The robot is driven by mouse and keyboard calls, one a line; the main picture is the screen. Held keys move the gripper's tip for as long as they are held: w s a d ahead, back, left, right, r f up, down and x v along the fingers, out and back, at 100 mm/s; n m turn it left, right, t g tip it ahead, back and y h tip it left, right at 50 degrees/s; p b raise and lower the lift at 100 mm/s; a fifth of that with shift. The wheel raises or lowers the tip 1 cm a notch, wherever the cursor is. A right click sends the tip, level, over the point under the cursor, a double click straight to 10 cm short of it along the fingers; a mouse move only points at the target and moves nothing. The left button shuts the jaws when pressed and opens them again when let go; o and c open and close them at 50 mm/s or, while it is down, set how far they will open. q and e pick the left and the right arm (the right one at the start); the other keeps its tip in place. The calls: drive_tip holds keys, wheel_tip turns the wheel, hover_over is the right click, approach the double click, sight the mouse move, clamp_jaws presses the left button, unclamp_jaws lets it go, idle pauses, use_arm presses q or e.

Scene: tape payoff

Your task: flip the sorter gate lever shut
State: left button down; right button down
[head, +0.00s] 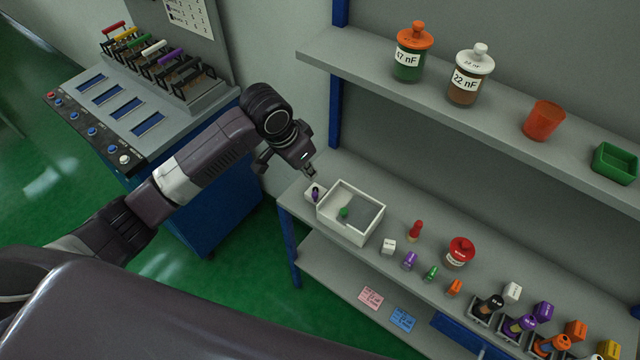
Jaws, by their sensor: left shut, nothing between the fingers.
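A white sorter box (350,228) stands at the left end of the workbench, with a grey panel and a small green piece inside. A small white block (309,192) sits at its left side and carries a dark and purple piece (316,194), which looks like the gate lever. Its exact tilt is too small to tell. My left gripper (312,179) is shut and empty, its tips pointing down just above this piece. I cannot tell whether they touch it. My right gripper is not in view.
The bench (405,285) holds a red-lidded jar (460,251) and several small coloured parts right of the box. An upper shelf (390,85) with jars overhangs the bench behind. A blue console (140,110) with several coloured handles stands left, behind my arm.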

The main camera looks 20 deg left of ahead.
use_arm(q)
drive_tip(key=shift+f, duration=0.1)
drive_tip(key=p+x, duration=0.2)
drive_tip(key=x, duration=0.6)
drive_tip(key=shift+d+f, duration=0.1)
drive_tip(key=shift+x, duration=0.85)
drive_tip(key=shift+w, duration=0.1)
